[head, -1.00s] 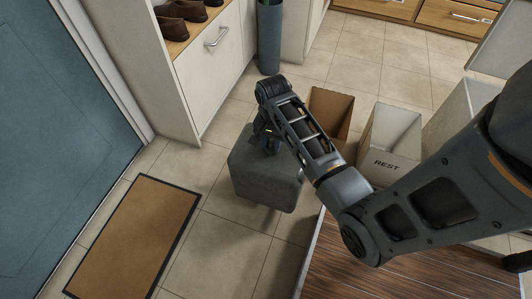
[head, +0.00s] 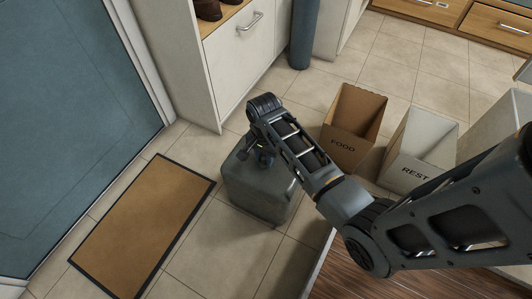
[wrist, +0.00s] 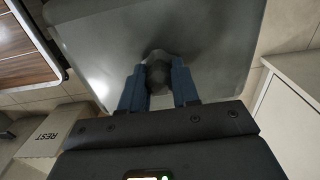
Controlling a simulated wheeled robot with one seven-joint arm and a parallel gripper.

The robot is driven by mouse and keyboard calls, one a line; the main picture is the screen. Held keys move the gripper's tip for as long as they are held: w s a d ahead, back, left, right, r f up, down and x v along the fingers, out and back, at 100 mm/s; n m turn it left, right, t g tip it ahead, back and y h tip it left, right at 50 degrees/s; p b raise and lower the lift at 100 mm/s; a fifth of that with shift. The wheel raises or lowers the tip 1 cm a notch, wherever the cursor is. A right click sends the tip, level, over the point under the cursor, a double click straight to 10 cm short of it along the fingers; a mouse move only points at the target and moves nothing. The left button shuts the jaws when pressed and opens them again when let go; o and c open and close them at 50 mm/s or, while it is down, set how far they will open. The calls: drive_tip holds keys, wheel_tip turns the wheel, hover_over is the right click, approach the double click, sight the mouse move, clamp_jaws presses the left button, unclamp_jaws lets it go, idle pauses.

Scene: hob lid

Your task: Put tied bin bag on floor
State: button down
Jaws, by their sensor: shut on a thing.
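The tied bin bag (head: 255,192) is a dark grey, boxy bag just right of the door mat in the head view. My gripper (head: 263,157) is above it, its fingers pointing down at the bag's top. In the wrist view, the blue fingers of my gripper (wrist: 158,85) are shut on the dark knot of the bag (wrist: 200,35), which fills the upper middle. The bag is upright, at or very close to the tiled floor (head: 205,250). I cannot tell whether its underside touches, as its lower edge meets dark shadow.
A brown mat (head: 145,222) lies left, before the blue door (head: 70,110). A white shoe cabinet (head: 238,60) stands behind the bag. The FOOD bin (head: 345,140) and REST bin (head: 410,168) stand to the right. Tiles in front of the bag are clear.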

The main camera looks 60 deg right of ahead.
drive_tip(key=shift+w+f, duration=0.1)
drive_tip(key=shift+f, duration=0.7)
drive_tip(key=c, duration=0.8)
unclamp_jaws()
drive_tip(key=shift+f, duration=0.1)
